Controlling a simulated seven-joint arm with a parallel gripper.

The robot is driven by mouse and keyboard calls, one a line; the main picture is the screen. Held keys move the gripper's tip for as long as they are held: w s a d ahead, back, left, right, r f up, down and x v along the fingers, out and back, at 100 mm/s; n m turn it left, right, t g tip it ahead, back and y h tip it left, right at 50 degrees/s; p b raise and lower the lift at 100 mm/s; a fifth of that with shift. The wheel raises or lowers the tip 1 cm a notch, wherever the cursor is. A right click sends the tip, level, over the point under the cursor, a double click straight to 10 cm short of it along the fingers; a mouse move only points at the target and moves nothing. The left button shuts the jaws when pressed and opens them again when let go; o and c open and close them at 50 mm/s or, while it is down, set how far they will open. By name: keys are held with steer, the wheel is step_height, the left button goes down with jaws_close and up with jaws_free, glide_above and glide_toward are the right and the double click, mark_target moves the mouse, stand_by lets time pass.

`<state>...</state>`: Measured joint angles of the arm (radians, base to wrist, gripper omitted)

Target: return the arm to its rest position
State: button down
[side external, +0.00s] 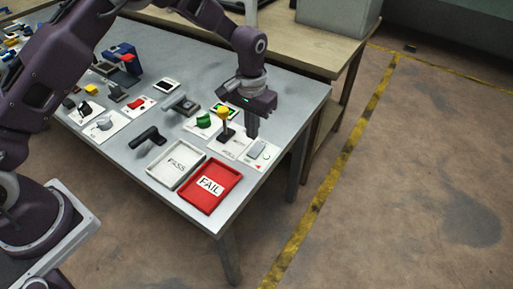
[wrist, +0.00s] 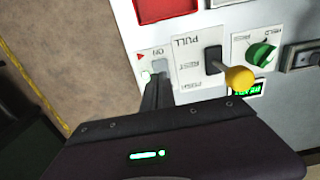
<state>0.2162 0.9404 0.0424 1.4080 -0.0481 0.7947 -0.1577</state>
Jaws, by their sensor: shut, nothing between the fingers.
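My gripper (side external: 252,128) is shut and empty. It points down over the right end of the grey table (side external: 200,62), close to a switch panel (side external: 260,151) with a light grey rocker. In the wrist view my gripper (wrist: 157,88) appears beside that rocker switch (wrist: 160,66), which is marked ON and has a small green light at its side. I cannot tell whether the fingers touch the panel. My arm reaches across the table from the left.
A yellow-knobbed lever (wrist: 238,78) and a green knob (wrist: 262,54) stand close to my gripper. A red FAIL tray (side external: 208,204) and a white PASS tray (side external: 158,178) lie at the front. Several other devices fill the table's left. Floor lies open to the right.

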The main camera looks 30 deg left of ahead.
steer(key=shift+r, duration=0.3)
steer(key=s+a+r+t, duration=0.1)
steer(key=s+a+r, duration=0.1)
steer(key=s+r, duration=0.35)
steer(key=s+a+r+t, duration=0.1)
steer(key=s+a+r, duration=0.15)
steer(key=r, duration=0.65)
steer(key=s+a+r+t, duration=0.1)
steer(key=s+r, duration=0.3)
steer(key=r, duration=0.4)
steer(key=s+a+r+t, duration=0.1)
steer(key=s+a, duration=0.1)
steer(key=s, duration=0.8)
steer(key=s+a+r+t, duration=0.1)
steer(key=s, duration=0.8)
steer(key=shift+s+a+t, duration=0.3)
steer(key=shift+s+a, duration=0.05)
steer(key=shift+s, duration=0.05)
